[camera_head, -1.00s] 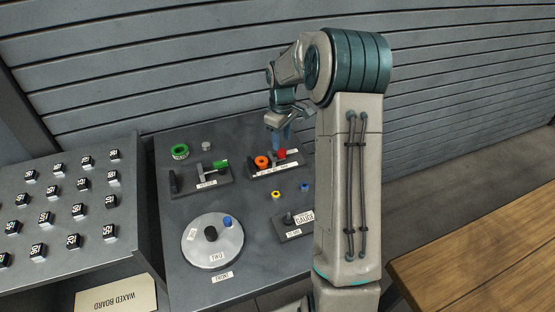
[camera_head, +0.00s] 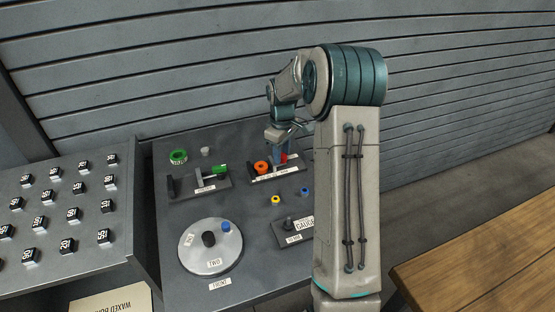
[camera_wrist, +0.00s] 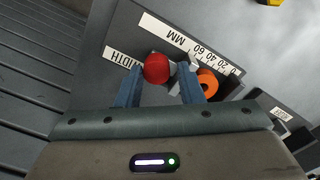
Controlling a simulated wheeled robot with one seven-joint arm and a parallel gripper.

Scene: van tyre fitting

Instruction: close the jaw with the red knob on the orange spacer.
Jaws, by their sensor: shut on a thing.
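The red knob (camera_wrist: 157,68) sits between the two blue fingers of my gripper (camera_wrist: 160,80), which is shut on it. In the head view my gripper (camera_head: 278,153) reaches down over the red knob (camera_head: 285,158), partly hiding it. The orange spacer (camera_wrist: 207,82), a ring, lies just right of the fingers in the wrist view. In the head view the orange spacer (camera_head: 261,167) is left of the knob on the dark gauge base (camera_head: 292,174). A pale jaw piece (camera_wrist: 181,75) shows between knob and spacer; I cannot tell whether it touches the spacer.
A second gauge with a green knob (camera_head: 219,169) stands to the left, with a green ring (camera_head: 178,157) behind it. A round plate (camera_head: 196,262) and small yellow (camera_head: 275,199) and blue (camera_head: 304,191) rings are nearer. A slatted wall (camera_head: 180,60) rises behind.

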